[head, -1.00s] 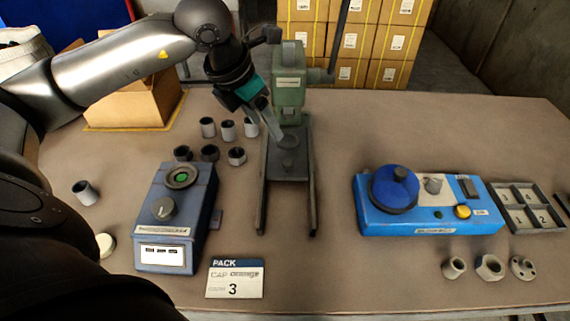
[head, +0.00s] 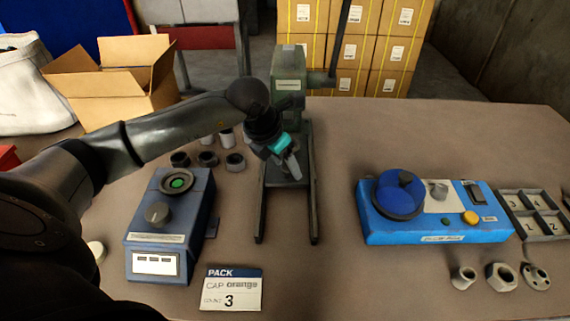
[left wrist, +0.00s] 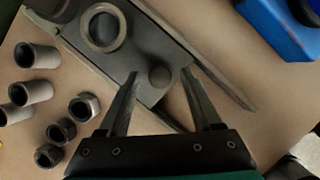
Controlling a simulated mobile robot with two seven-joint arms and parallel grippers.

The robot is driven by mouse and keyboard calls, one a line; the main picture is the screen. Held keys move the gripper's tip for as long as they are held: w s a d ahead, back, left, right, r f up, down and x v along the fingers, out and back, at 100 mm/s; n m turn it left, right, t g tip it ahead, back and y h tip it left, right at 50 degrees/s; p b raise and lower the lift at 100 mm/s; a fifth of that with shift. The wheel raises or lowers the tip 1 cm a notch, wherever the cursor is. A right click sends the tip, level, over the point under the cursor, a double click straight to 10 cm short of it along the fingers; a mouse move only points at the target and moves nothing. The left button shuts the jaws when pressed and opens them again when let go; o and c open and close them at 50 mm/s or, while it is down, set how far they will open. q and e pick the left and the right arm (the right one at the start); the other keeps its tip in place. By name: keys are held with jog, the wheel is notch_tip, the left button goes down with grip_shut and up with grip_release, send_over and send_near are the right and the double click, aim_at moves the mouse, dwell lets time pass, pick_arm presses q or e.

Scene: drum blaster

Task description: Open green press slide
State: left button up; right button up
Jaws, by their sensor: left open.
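The green press (head: 289,72) stands at the back middle of the table, with a dark base and two rails (head: 312,205) reaching forward. My left gripper (head: 290,168) is over the front of this base and hides part of it. In the left wrist view the dark slide plate (left wrist: 135,62) carries a grey ring (left wrist: 103,28) and a small round knob (left wrist: 160,76). My left gripper (left wrist: 160,73) is open, and the knob appears between its fingertips. I cannot tell whether the fingers are level with the knob. My right gripper is not in view.
A blue-grey device (head: 170,225) with a dial stands left of the rails. A blue machine (head: 435,210) stands right. Several grey caps (head: 207,159) lie left of the press. A PACK card (head: 231,289) lies in front.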

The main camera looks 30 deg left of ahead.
pick_arm(q)
jog(key=shift+c, duration=0.3)
grip_shut()
dwell(0.3)
dwell(0.8)
